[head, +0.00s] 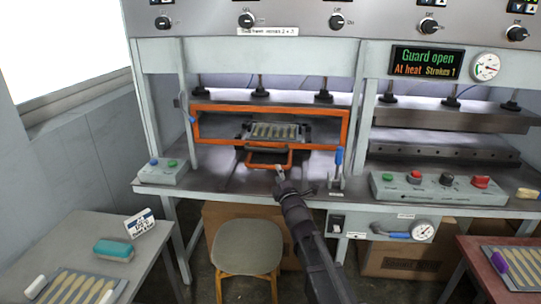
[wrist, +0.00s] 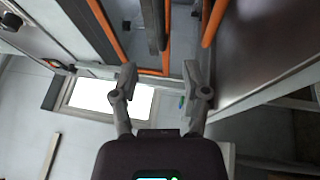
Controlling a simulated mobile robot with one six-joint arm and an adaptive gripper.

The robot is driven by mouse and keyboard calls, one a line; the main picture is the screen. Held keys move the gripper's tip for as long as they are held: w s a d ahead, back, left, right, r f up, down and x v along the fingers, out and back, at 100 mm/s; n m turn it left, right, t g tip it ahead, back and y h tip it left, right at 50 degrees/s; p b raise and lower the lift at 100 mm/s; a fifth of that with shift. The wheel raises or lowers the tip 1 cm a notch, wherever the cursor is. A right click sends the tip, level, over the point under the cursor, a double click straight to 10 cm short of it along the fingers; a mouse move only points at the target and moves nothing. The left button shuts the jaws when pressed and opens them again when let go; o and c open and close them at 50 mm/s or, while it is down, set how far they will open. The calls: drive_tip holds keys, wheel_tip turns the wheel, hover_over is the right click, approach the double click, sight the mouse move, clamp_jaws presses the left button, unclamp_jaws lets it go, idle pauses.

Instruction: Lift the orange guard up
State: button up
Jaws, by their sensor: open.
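The orange guard (head: 270,107) is a rectangular frame across the front of the left press opening in the head view. The display (head: 427,62) reads "Guard open", "At heat", "Strokes 1". Through the frame a tray of wooden spoons (head: 275,131) shows inside the press. A smaller orange loop (head: 268,166) sticks out below, at the front. My gripper (head: 281,176) is just below and right of this loop. In the wrist view my gripper (wrist: 160,72) is open with nothing between its fingers; orange bars (wrist: 167,35) show beyond the fingertips. Contact is not visible.
A left button box (head: 163,171) and a right button box (head: 438,189) stand on the bench. A blue-handled lever (head: 338,160) is right of my gripper. A stool (head: 246,248) stands below. Side tables hold spoon trays, left (head: 72,286) and right (head: 515,266).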

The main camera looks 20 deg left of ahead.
sight(268, 150)
drive_tip(key=shift+w+a, duration=0.1)
idle(0.3)
drive_tip(key=p+x, duration=0.2)
drive_tip(key=x, duration=1.1)
drive_tip(key=shift+w+a+r, duration=0.1)
drive_tip(key=shift+w+a, duration=0.1)
drive_tip(key=shift+w, duration=0.05)
drive_tip(key=shift+c, duration=0.2)
clamp_jaws()
